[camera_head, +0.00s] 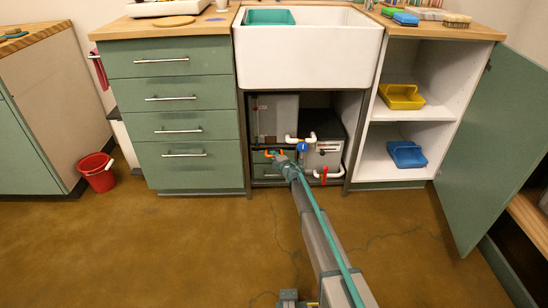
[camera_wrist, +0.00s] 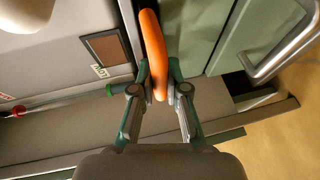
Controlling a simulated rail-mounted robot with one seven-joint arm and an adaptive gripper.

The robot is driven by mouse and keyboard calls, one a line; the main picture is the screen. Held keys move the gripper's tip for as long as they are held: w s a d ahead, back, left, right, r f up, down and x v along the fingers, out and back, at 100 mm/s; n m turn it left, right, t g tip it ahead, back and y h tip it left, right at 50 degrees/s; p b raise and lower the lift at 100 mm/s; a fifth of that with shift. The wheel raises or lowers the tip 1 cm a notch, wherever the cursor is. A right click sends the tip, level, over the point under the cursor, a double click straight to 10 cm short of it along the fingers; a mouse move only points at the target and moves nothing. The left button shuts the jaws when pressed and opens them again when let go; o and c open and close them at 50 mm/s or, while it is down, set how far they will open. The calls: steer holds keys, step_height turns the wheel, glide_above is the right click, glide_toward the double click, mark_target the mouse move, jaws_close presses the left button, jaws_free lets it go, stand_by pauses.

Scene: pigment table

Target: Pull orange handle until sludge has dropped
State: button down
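The orange handle (camera_wrist: 153,45) is a curved bar in the wrist view, running from the top down between my two fingers. My gripper (camera_wrist: 159,72) has its green fingertips close in on both sides of the bar and looks shut on it. In the head view, my gripper (camera_head: 277,157) reaches into the open cabinet under the sink. A small part of the orange handle (camera_head: 268,153) shows there beside it. I see no sludge, and the inside of the unit is hidden.
A grey box (camera_head: 273,117) and white pipes with a blue valve (camera_head: 303,147) and a red valve (camera_head: 324,174) crowd the cabinet. The drawer unit (camera_head: 170,115) stands left, the open green door (camera_head: 497,145) right. A red bucket (camera_head: 97,172) stands left. The floor in front is clear.

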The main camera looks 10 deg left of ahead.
stand_by(0.3)
steer(key=s+d+p, duration=0.1)
steer(key=s, duration=0.5)
steer(key=shift+s, duration=0.3)
steer(key=c, duration=1.2)
jaws_free()
steer(key=shift+d, duration=0.1)
steer(key=v, duration=1.1)
steer(key=shift+s+d+r, duration=0.15)
steer(key=shift+s+d, duration=0.1)
steer(key=shift+s, duration=0.05)
